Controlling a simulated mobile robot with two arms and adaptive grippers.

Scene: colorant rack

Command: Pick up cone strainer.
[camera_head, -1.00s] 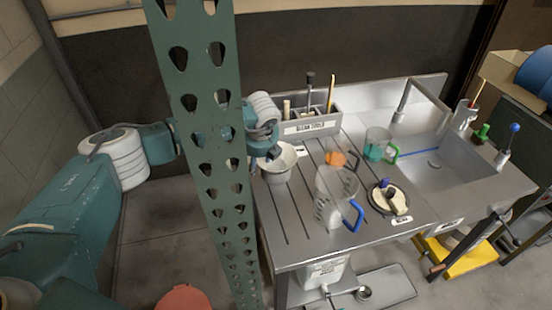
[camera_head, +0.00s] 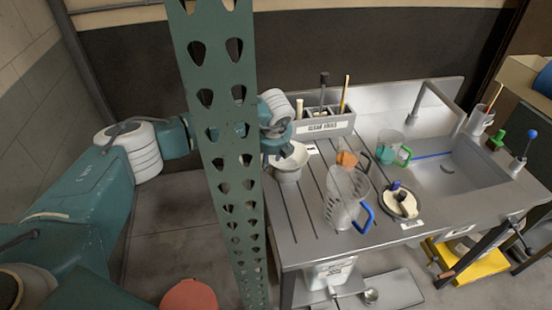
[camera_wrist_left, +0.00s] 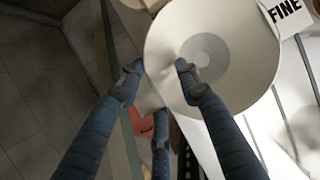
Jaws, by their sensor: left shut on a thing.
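The cone strainer (camera_head: 292,165) is a pale, wide-rimmed funnel shape at the left end of the metal counter. In the left wrist view the strainer (camera_wrist_left: 245,45) shows from above, with a grey round centre. My left gripper (camera_wrist_left: 158,80) has its fingers around the strainer's near left rim and is shut on it. In the head view the left gripper (camera_head: 277,150) is at the strainer's far left side, partly behind a green upright. I cannot tell whether the strainer is clear of the counter. My right gripper is not in view.
A perforated green upright (camera_head: 222,130) stands before my left arm. On the counter are a labelled grey holder (camera_head: 322,127), a clear jug with blue handle (camera_head: 345,195), a green-handled jug (camera_head: 390,147) and a round lidded item (camera_head: 401,203). A sink (camera_head: 465,170) is at right.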

